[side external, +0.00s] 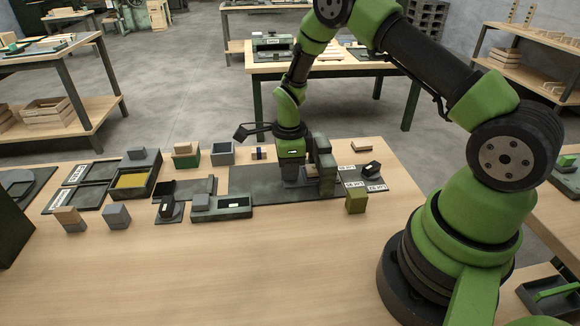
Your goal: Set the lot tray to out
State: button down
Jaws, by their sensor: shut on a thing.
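My gripper (318,172) points down over the dark mat (245,183) right of the table's middle. It is shut on a small grey block (292,180), partly hidden by the fingers, low over the mat; I cannot tell whether it touches the mat. A dark tray with a yellow floor (131,180) stands at the left of the table, well away from my gripper. Two dark flat panels with white labels (72,198) lie left of it; the label text is too small to read. I cannot tell for certain which thing is the lot tray.
Small blocks and boxes stand around, including a green box (186,158), a grey box (222,152) and an olive block (356,200). A green-grey holder (222,207) sits at the front middle. White labels (355,184) lie at the mat's right end. The front table area is clear.

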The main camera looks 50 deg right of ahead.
aim_at(239, 184)
jog(key=w+a, duration=0.8)
jog(key=c, duration=1)
grip_release()
jog(key=shift+c, duration=0.2)
notch_tip(239, 184, up, 10)
